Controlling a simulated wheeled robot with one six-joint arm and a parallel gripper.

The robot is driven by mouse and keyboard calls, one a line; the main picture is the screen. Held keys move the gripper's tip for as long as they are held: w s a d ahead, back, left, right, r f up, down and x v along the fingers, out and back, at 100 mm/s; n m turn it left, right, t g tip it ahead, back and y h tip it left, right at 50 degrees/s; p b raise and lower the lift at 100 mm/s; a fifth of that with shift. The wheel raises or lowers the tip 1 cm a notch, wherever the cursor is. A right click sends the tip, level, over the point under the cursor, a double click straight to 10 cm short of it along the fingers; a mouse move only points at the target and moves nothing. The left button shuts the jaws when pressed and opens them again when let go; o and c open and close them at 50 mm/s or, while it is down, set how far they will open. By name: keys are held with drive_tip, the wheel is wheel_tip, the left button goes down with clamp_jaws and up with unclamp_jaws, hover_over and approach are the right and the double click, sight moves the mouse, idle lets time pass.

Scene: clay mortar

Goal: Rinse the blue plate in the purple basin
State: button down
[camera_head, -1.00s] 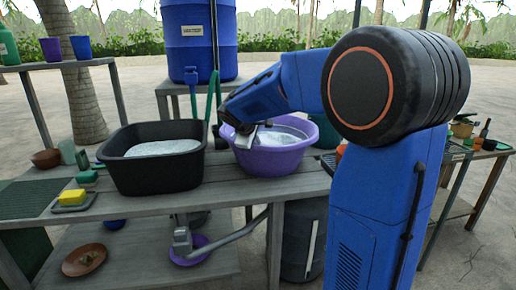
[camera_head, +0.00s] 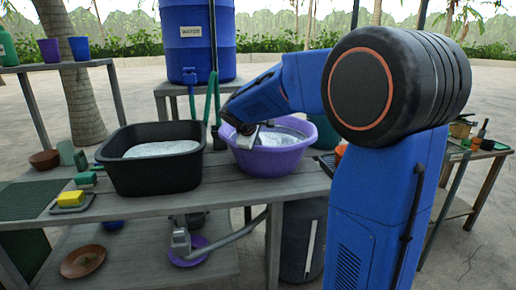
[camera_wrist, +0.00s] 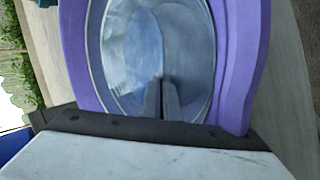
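The purple basin (camera_head: 268,160) stands on the grey table and holds clear water; it fills much of the wrist view (camera_wrist: 245,60). My gripper (camera_wrist: 163,88) reaches down into it, with its two dark fingers close together. A pale blue rounded shape, which looks like the blue plate (camera_wrist: 138,45), lies in the water from the fingertips outward. Its rim seems to be between the fingers, though the water blurs the contact. In the head view my gripper (camera_head: 247,138) is at the basin's left inner side, and the plate is hidden there.
A black tub (camera_head: 152,180) of water stands just left of the basin. A yellow sponge (camera_head: 71,198) and green brushes lie farther left. A blue barrel (camera_head: 200,45) with a tap and hose stands behind. A brown plate (camera_head: 82,261) is on the lower shelf.

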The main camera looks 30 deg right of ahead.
drive_tip(key=shift+w+a, duration=0.15)
drive_tip(key=shift+a, duration=0.3)
idle(1.5)
drive_tip(key=shift+r, duration=0.1)
wheel_tip(320, 180, up, 18)
drive_tip(key=shift+f, duration=0.25)
idle(1.4)
